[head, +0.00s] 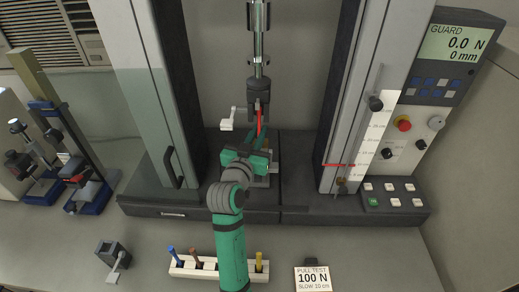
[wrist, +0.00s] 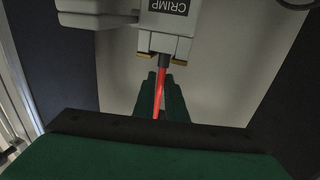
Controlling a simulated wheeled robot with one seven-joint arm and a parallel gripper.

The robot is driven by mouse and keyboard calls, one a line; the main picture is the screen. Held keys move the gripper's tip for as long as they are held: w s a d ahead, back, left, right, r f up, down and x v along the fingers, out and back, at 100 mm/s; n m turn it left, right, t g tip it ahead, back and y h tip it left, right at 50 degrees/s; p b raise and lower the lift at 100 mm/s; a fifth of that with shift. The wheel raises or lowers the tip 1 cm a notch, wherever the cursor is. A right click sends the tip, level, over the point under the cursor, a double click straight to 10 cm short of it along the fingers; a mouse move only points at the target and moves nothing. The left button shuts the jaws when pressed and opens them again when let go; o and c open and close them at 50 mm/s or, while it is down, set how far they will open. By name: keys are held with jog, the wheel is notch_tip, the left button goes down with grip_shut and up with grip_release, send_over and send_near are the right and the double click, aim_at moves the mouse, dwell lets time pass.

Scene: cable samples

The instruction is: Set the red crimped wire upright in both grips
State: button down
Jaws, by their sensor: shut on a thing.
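The red crimped wire (head: 260,124) stands roughly upright inside the testing machine, and it also shows in the wrist view (wrist: 159,92). My gripper (wrist: 160,100) is shut on the wire, with a green finger on either side. In the head view my gripper (head: 249,156) is low in the machine's opening. The upper grip (head: 258,92), labelled CRIMP in the wrist view (wrist: 167,22), is above. The wire's dark top end (wrist: 164,61) is at the gap between its gold-edged jaws. The lower grip (head: 270,172) is mostly hidden behind my gripper, and so is the wire's bottom end.
Machine columns stand left and right of the opening. A clear guard panel (head: 150,120) is at the left. The display (head: 453,44) reads GUARD, 0.0 N, 0 mm. A rack (head: 206,272) with other samples and a PULL TEST card (head: 312,279) are in front.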

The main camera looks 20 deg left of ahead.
jog(key=shift+f, duration=0.1)
jog(key=shift+s+a+f, duration=0.1)
jog(key=shift+f, duration=0.05)
jog(key=shift+f, duration=0.3)
jog(key=c, duration=2.1)
grip_release()
jog(key=o, duration=0.6)
jog(key=shift+s, duration=4.45)
